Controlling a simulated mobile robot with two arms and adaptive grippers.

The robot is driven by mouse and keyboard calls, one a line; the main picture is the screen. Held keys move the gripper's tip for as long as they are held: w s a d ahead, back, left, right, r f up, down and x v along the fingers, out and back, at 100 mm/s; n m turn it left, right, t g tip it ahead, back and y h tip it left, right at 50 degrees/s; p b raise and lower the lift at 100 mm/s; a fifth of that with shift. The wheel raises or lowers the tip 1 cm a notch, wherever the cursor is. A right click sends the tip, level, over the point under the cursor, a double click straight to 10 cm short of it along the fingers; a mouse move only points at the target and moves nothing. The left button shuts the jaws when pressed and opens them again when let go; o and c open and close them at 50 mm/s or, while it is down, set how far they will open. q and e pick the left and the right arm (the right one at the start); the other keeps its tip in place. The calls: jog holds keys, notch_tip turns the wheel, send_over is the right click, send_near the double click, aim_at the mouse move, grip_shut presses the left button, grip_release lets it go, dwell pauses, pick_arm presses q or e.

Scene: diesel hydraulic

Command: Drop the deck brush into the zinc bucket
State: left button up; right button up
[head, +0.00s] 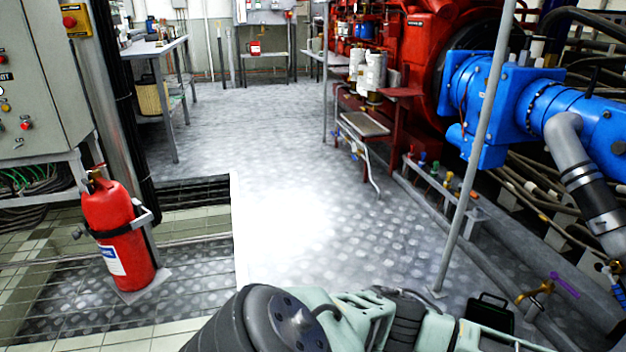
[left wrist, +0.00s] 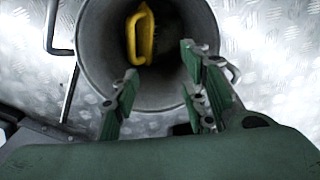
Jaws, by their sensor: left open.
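The zinc bucket (left wrist: 100,42) is in the left wrist view, a grey round vessel seen from above with its mouth facing the camera. A yellow piece with a looped shape (left wrist: 141,36), which looks like the deck brush, lies inside the bucket's mouth outline against the dark interior. My left gripper (left wrist: 159,62) is open over the bucket's near side, with its green fingers spread apart and nothing between them. The yellow piece is beyond the fingertips, apart from them. The head view shows neither bucket nor brush. My right gripper is not in view.
A red fire extinguisher (head: 117,233) stands at the left by a post. A thin grey pole (head: 473,150) rises at the right, near blue machinery (head: 490,95). The tread-plate floor (head: 285,130) ahead is clear.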

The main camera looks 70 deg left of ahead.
pick_arm(q)
notch_tip(320, 180, up, 11)
dwell(0.3)
dwell(0.4)
